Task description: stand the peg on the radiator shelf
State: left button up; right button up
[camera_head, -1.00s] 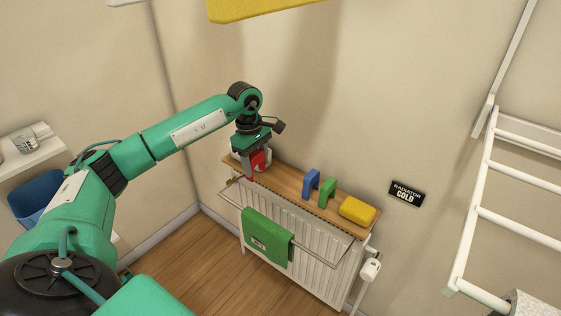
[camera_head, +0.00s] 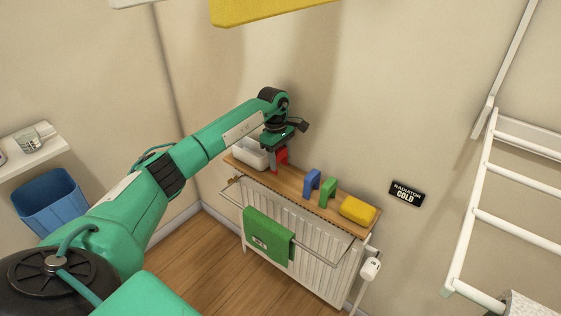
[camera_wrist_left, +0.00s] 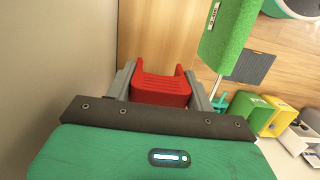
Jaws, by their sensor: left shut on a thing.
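The red peg (camera_head: 282,157) is a small U-shaped block, held between the fingers of my left gripper (camera_head: 277,165). It also shows in the left wrist view (camera_wrist_left: 161,89), clasped from both sides by the grey fingers. The radiator shelf (camera_head: 290,184) is a narrow wooden board on top of the white radiator. My gripper is over its left half, to the left of the blue peg; the fingers partly hide the red peg. I cannot tell whether the red peg touches the board. My right gripper is not in view.
On the shelf stand a blue peg (camera_head: 312,184) and a green peg (camera_head: 328,192), with a yellow sponge (camera_head: 357,210) at the right end. A white tray (camera_head: 249,153) sits at the left end. A green towel (camera_head: 268,236) hangs on the front rail.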

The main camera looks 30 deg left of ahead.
pick_arm(q)
jog(key=shift+f, duration=0.85)
jog(key=shift+w+f, duration=0.15)
jog(key=shift+f, duration=0.2)
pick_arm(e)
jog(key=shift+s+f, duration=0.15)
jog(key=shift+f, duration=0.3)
pick_arm(q)
jog(key=o, duration=1)
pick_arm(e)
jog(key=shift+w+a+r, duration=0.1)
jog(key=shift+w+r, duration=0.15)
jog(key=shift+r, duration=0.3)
